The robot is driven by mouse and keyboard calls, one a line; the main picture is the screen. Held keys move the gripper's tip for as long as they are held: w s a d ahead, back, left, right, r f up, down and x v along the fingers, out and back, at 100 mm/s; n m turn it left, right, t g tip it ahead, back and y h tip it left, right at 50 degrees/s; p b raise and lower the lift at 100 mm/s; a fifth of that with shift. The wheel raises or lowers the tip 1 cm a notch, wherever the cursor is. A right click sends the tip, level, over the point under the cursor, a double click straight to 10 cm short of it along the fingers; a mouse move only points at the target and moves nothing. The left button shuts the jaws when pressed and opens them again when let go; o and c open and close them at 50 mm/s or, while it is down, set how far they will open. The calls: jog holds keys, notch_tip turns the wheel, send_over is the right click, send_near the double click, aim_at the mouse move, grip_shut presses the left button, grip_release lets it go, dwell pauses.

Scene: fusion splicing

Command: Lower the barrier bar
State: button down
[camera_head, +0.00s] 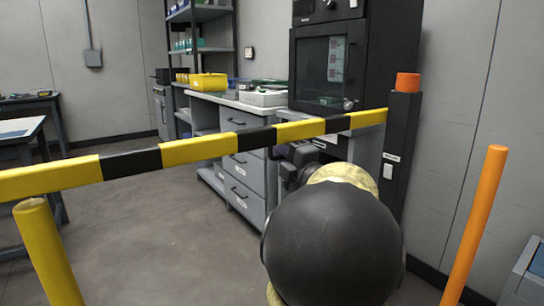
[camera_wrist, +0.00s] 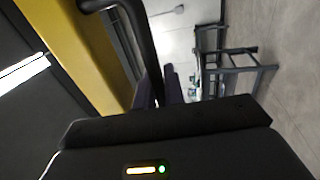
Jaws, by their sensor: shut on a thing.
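The barrier bar (camera_head: 198,149), striped yellow and black, crosses the head view from the left edge to a dark post (camera_head: 401,150) with an orange cap at the right. My gripper (camera_head: 291,158) is just below the bar, right of its middle, mostly hidden behind my dark arm. In the wrist view the bar's yellow side (camera_wrist: 82,55) fills the upper left, with a black handle (camera_wrist: 143,40) on it. My gripper's fingers (camera_wrist: 168,86) are shut at the lower end of this handle; the exact contact is partly hidden.
A yellow post (camera_head: 48,255) stands at the front left and an orange post (camera_head: 476,225) at the right. Behind the bar are a drawer cabinet (camera_head: 243,180) and a dark oven (camera_head: 328,65). The floor (camera_head: 150,225) at the left middle is clear.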

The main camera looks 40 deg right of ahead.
jog(key=shift+d+f, duration=0.1)
jog(key=shift+f, duration=0.55)
jog(key=c, duration=1.8)
grip_release()
jog(key=shift+o, duration=0.2)
jog(key=shift+r, duration=0.1)
jog(key=shift+s, duration=0.1)
jog(key=shift+s, duration=0.2)
jog(key=p+v, duration=0.3)
jog(key=v, duration=1.4)
jog(key=shift+r+p, duration=0.2)
jog(key=shift+p, duration=0.1)
